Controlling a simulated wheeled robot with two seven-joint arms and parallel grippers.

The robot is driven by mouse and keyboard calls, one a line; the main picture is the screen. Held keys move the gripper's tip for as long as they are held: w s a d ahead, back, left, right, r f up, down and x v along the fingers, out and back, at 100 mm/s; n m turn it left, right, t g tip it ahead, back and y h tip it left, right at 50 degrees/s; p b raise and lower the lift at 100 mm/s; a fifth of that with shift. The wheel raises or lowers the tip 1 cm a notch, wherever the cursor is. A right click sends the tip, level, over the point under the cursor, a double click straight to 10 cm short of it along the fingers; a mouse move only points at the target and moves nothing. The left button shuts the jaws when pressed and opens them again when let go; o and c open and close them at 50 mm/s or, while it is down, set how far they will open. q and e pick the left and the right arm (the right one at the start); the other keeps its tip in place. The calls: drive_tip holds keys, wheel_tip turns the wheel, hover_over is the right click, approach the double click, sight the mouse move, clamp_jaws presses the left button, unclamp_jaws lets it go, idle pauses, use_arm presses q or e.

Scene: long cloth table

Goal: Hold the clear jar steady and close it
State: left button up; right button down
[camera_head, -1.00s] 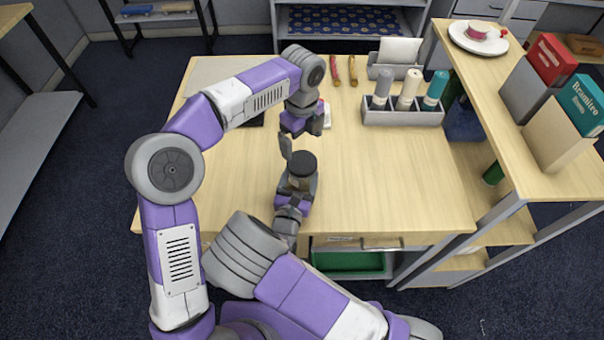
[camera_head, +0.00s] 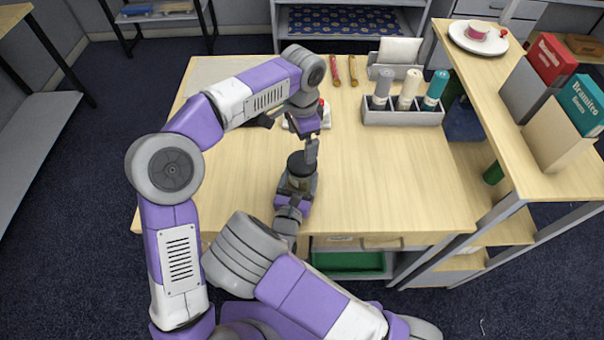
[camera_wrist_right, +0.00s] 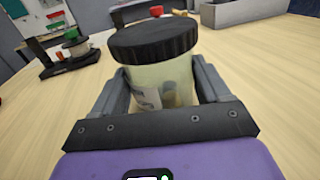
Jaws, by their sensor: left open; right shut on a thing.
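The clear jar (camera_wrist_right: 160,85) stands upright between the fingers of my right gripper (camera_wrist_right: 165,92), which is shut on its sides. Pale contents and a label show through its wall. The black ribbed lid (camera_wrist_right: 152,38) sits on the jar's mouth; how tight it is I cannot tell. In the head view the dark lid (camera_head: 298,160) shows above my right gripper (camera_head: 297,181), near the table's front. My left gripper (camera_head: 311,148) is open, pointing down just above and beside the lid, apart from the jar's body. One of its fingers hides the other.
A white item with a red knob (camera_head: 322,103) is partly hidden behind my left arm. A shelf unit (camera_head: 490,120) borders the right side. The table's right middle is clear.

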sight(302, 162)
use_arm(q)
drive_tip(key=n, duration=0.5)
drive_tip(key=shift+n, duration=0.4)
drive_tip(key=n, duration=0.5)
drive_tip(key=shift+n, duration=0.3)
drive_tip(key=n, duration=0.5)
drive_tip(key=shift+n, duration=0.3)
drive_tip(key=n, duration=0.5)
drive_tip(key=shift+f, duration=0.1)
drive_tip(key=shift+f, duration=3.95)
drive_tip(key=shift+c, duration=0.2)
